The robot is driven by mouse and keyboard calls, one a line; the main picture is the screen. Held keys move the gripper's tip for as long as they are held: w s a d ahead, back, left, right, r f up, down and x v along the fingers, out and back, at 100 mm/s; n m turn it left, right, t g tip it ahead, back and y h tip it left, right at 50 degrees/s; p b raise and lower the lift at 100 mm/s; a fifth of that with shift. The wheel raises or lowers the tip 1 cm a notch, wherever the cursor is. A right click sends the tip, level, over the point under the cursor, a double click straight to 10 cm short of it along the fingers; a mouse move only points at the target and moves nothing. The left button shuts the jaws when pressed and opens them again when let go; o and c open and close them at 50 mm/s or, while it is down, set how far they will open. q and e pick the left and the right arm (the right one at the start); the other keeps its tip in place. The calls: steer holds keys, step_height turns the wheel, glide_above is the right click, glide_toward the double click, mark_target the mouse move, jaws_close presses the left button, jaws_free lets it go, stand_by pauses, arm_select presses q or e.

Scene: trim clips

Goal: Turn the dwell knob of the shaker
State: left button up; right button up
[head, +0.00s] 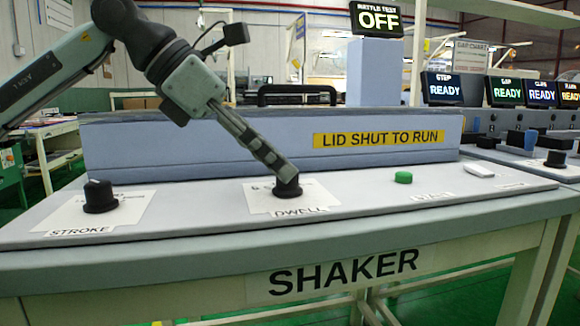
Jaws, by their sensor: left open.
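The dwell knob (288,189) is a small black knob on a white label plate marked DWELL, in the middle of the shaker's (370,211) light grey front panel. My left gripper (281,172) reaches down to it from the upper left, with its fingertips at the top of the knob. The gripper is open, but it is seen nearly edge-on. The fingers hide part of the knob and of its scale. I cannot tell whether they touch the knob. My right gripper is not in view.
The black stroke knob (100,196) stands to the left and a green button (403,177) to the right, with a white switch (479,171) beyond. The shaker's lid (230,148), marked LID SHUT TO RUN, rises behind the panel. A rattle test display (378,19) reads OFF.

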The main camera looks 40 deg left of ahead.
arm_select(q)
steer(key=shift+x, duration=1.55)
steer(key=shift+c, duration=0.6)
jaws_close()
